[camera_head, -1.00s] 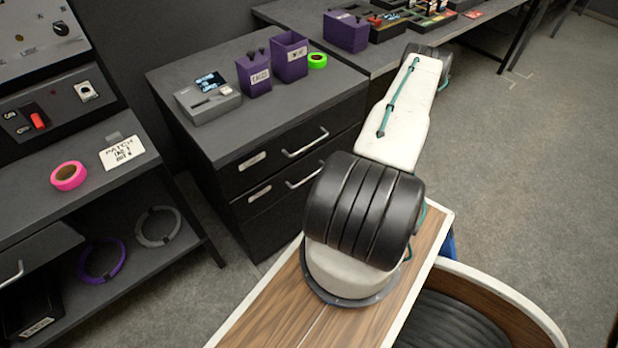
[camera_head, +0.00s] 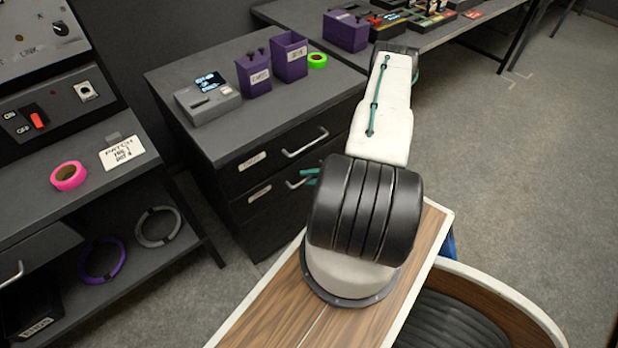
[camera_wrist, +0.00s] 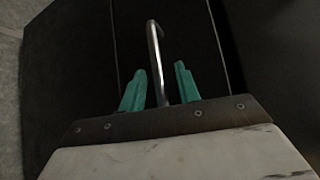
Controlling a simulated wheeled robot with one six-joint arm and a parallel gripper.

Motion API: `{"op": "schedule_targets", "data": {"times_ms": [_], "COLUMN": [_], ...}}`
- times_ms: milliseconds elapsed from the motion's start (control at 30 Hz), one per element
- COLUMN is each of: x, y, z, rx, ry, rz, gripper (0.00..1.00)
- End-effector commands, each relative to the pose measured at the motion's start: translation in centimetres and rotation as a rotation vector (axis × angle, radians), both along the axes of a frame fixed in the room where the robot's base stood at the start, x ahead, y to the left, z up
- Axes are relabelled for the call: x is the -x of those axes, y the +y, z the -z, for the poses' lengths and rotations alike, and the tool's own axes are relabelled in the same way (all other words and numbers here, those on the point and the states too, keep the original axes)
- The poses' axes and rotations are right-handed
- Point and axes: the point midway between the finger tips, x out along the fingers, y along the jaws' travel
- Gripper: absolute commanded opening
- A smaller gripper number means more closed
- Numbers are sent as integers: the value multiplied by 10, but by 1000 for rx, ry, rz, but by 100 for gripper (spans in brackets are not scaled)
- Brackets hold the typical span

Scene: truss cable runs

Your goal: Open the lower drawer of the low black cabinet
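The low black cabinet (camera_head: 225,165) stands left of my arm in the head view, with two drawers. The upper drawer has a metal bar handle (camera_head: 305,143). The lower drawer (camera_head: 262,205) looks closed, and its bar handle (camera_head: 296,184) is partly hidden behind my gripper and arm. The teal fingers of my gripper (camera_head: 311,176) show at this lower handle. In the wrist view my gripper (camera_wrist: 160,70) is open, with a metal bar handle (camera_wrist: 154,50) running between its two fingers. The fingers look apart from the bar on both sides.
On the cabinet top stand a grey device (camera_head: 208,98), purple bins (camera_head: 290,58) and a green tape roll (camera_head: 317,60). A shelf unit (camera_head: 100,185) with pink tape (camera_head: 68,176) stands to the left. Open floor (camera_head: 510,140) lies to the right.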

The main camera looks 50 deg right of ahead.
Motion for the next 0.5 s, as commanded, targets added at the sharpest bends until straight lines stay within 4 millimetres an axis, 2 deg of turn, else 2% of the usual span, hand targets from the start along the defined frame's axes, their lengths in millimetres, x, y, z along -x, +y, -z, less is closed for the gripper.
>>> {"op": "schedule_targets", "data": {"times_ms": [33,133,167,500], "x": [0,0,0,7], "y": [0,0,0,2], "z": [0,0,0,0], "rx": [0,0,0,-1], "ry": [0,0,0,0], "rz": [0,0,0,-1], "gripper": [32,5,0,0]}}
